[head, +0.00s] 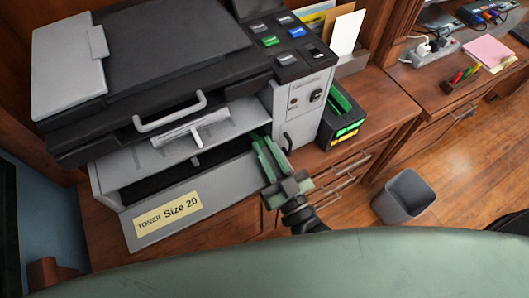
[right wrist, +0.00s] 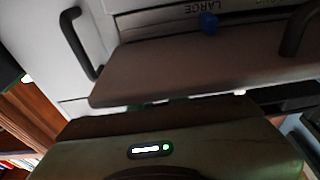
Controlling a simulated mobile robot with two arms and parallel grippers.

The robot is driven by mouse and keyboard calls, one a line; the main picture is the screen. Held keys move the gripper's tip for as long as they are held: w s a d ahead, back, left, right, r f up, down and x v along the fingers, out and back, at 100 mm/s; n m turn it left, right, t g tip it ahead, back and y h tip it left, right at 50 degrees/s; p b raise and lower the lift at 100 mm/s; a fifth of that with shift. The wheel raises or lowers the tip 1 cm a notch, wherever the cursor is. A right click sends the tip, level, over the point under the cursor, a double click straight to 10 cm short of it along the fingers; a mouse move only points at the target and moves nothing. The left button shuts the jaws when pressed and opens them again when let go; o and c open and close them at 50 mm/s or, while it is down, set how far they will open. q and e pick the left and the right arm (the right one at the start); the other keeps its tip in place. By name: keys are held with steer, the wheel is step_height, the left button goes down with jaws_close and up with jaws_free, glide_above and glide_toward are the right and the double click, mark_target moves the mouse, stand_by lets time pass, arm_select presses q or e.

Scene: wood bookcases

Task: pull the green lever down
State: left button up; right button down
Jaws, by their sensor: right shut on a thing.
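The grey and black printer (head: 160,120) fills the left and middle of the head view. A green bar (head: 267,158), which I take for the green lever, slants at the right end of its open lower front. My right gripper (head: 285,185) is at the bar's lower end and is shut on it. The contact between jaws and bar is partly hidden. My left gripper is not in view.
A dark handle (head: 287,143) is on the grey panel just right of the bar. A white handle (head: 170,112) juts out above the lower opening. A black box with green items (head: 342,115) stands right of the printer. A grey bin (head: 404,196) stands on the floor.

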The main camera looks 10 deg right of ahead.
mark_target(281, 179)
steer(key=c, duration=1.4)
jaws_free()
steer(key=shift+o, duration=0.2)
steer(key=shift+s+d+f, duration=0.15)
steer(key=shift+s+f, duration=0.05)
steer(key=shift+s, duration=0.25)
steer(key=b+v, duration=0.1)
steer(key=v, duration=0.5)
steer(key=shift+s+b, duration=0.2)
steer(key=shift+b, duration=0.1)
steer(key=shift+s+d, duration=0.15)
steer(key=shift+s, duration=0.1)
